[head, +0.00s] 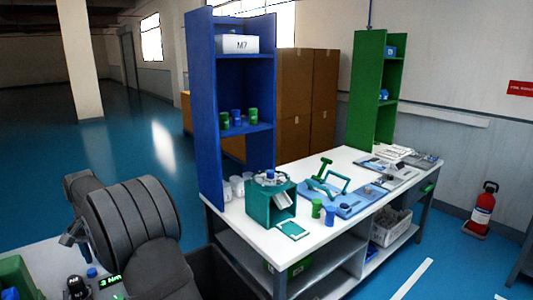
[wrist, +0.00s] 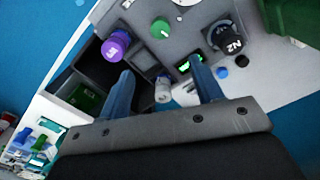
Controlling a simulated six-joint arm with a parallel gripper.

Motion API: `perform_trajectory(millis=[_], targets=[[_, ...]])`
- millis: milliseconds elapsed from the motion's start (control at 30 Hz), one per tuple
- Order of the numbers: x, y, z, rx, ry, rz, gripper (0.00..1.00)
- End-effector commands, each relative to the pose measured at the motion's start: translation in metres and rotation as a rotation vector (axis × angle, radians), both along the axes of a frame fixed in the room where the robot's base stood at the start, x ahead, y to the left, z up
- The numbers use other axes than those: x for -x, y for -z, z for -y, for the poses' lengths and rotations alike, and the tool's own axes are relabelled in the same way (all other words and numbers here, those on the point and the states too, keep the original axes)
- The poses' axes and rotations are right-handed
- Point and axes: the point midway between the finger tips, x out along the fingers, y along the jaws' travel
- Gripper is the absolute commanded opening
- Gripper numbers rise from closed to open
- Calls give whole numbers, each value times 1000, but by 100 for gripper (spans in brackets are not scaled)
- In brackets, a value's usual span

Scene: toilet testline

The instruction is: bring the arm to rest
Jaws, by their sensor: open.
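My gripper (wrist: 161,82) shows in the wrist view with its two blue fingers spread apart. A small grey-white cylinder (wrist: 163,90) appears between the fingers, on or above the grey device; I cannot tell its distance from them. Nothing is visibly clamped. The fingers point over a grey device with a purple knob (wrist: 116,44), a green knob (wrist: 160,28), a black knob (wrist: 231,42) and a small green display. In the head view my dark grey arm fills the lower left, and my gripper cannot be made out.
The device's green display (head: 110,281) shows at the head view's lower left. A white workbench (head: 322,238) carries a teal box (head: 258,207), cups and a blue fixture. A blue shelf (head: 203,120) and a green shelf (head: 367,95) rise from it. Blue floor lies open behind my arm.

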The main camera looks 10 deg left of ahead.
Motion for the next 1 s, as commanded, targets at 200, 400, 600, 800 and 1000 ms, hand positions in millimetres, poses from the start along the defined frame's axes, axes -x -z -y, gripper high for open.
perform_trajectory(millis=[200,400,600,800,1000], targets=[[0,42,0,3,0,-2,60],[0,83,0,3,0,-1,60],[0,123,1,3,0,-2,60],[0,163,0,2,0,-2,60],[0,173,0,-2,-113,1,60]])
